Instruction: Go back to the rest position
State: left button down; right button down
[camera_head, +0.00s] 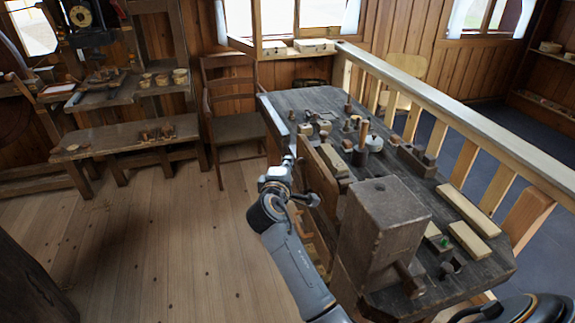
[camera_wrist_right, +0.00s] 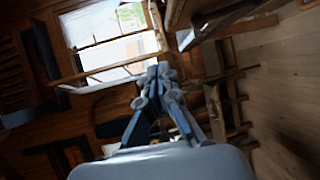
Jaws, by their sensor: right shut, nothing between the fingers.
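My right arm rises from the bottom middle of the head view, along the left side of the workbench. Its gripper (camera_head: 288,160) is small and foreshortened there, beside the bench's left edge and over the floor. In the right wrist view the gripper (camera_wrist_right: 161,75) shows large, its fingertips together and nothing between them. A bright window and wooden walls lie beyond it. My left gripper is not in view.
The dark workbench (camera_head: 300,100) holds a big wooden block (camera_head: 380,225), several small turned pieces and pale planks (camera_head: 468,210). A chair (camera_head: 235,125) stands behind it. A low bench (camera_head: 125,138) is at the left. The plank floor (camera_head: 160,240) left of my arm is clear. A railing (camera_head: 455,115) runs behind the workbench.

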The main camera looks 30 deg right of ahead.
jog(key=shift+w+d+f, duration=0.1)
jog(key=shift+d, duration=0.05)
jog(key=s+a+f+g+y, duration=0.1)
jog(key=s+a+f+y, duration=0.15)
jog(key=f, duration=0.95)
jog(key=s+a+f+g+y, duration=0.1)
jog(key=a+f+y, duration=0.2)
jog(key=f, duration=0.8)
jog(key=s+a+f+g+y, duration=0.1)
jog(key=s+a+f, duration=0.1)
jog(key=s+f, duration=0.45)
jog(key=s+a+f+g+y, duration=0.1)
jog(key=s+a+f+g, duration=0.15)
jog(key=f, duration=0.75)
jog(key=s+a+f+m+g+y, duration=0.1)
jog(key=s+f+m, duration=0.1)
jog(key=s+f, duration=0.75)
jog(key=s+a+f+m+g+y, duration=0.15)
jog(key=s+f, duration=0.45)
jog(key=s, duration=0.6)
jog(key=s+f+m+g, duration=0.1)
jog(key=s+f+m, duration=0.1)
jog(key=s, duration=0.9)
jog(key=s+f+m+g, duration=0.2)
jog(key=s+f, duration=0.2)
jog(key=s, duration=0.7)
jog(key=shift+s+d+f+m+y+b, duration=0.3)
jog(key=shift+d+f+m+y+b, duration=0.05)
jog(key=shift+d+y, duration=0.1)
